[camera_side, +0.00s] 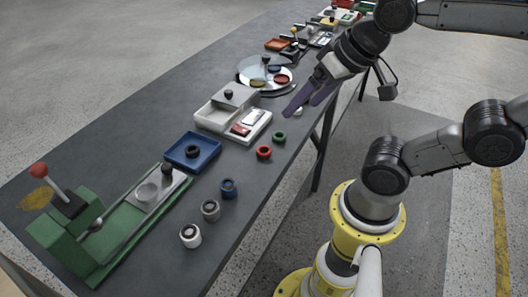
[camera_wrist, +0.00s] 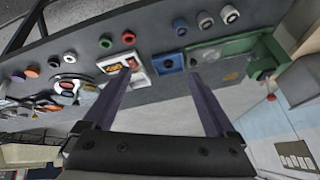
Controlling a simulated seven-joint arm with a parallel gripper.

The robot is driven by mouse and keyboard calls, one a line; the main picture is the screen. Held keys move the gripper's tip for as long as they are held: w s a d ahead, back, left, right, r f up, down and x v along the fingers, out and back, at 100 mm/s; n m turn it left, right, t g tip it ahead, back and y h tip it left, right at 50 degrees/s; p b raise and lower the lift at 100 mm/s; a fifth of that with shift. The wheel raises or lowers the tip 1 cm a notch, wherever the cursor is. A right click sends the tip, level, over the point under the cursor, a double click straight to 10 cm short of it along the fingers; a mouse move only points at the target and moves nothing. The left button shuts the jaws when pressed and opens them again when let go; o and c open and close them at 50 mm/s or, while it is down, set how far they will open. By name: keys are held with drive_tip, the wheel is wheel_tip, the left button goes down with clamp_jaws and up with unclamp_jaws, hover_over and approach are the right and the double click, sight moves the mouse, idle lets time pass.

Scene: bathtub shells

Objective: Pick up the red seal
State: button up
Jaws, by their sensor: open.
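The red seal, a small ring (camera_side: 264,153), lies on the dark table near its right edge in the side view. It also shows in the wrist view (camera_wrist: 128,38) at upper left of centre, beyond the fingertips. My gripper (camera_side: 302,108) is above the table's right edge, farther along the table than the red seal and apart from it. Its two long purple fingers are spread with nothing between them, as the wrist view (camera_wrist: 159,73) also shows.
A green ring (camera_side: 279,137) lies close beside the red one. Blue (camera_side: 228,188), grey (camera_side: 210,210) and white (camera_side: 190,236) rings line the near edge. A blue tray (camera_side: 212,154) holds a black ring. A white tray (camera_side: 205,123) and green fixture (camera_side: 110,262) stand further in.

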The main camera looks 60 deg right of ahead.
drive_tip(key=w+d+m, duration=0.1)
drive_tip(key=w+m, duration=0.4)
drive_tip(key=m+g, duration=0.6)
drive_tip(key=m, duration=0.4)
hover_over(264, 150)
wheel_tip(264, 150, down, 22)
drive_tip(key=shift+w+a+f, duration=0.1)
drive_tip(key=shift+w+f, duration=0.05)
drive_tip(key=shift+f, duration=2.6)
drive_tip(key=c, duration=1.4)
drive_tip(key=shift+r, duration=0.1)
